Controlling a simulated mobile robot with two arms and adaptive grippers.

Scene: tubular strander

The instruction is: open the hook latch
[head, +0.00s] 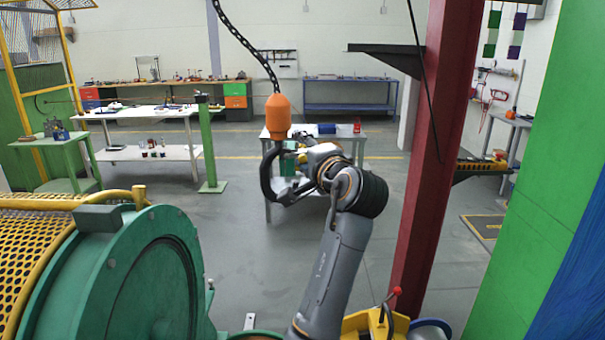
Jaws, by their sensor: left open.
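A black crane hook (267,178) hangs below an orange hook block (278,117) on a dark chain, in the middle of the head view. Its curved bow faces left and its mouth is to the right. My left gripper (287,172) is open at the right side of the hook, by its mouth. I cannot tell whether its fingers touch the hook. The hook latch is too small and too covered by the gripper to make out. My right gripper is not in view.
A green round machine housing (125,275) with yellow mesh guard (35,245) fills the lower left. A dark red column (432,150) and green panel (545,170) stand right. A grey table (375,132) stands behind the hook. Grey floor is open left of the hook.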

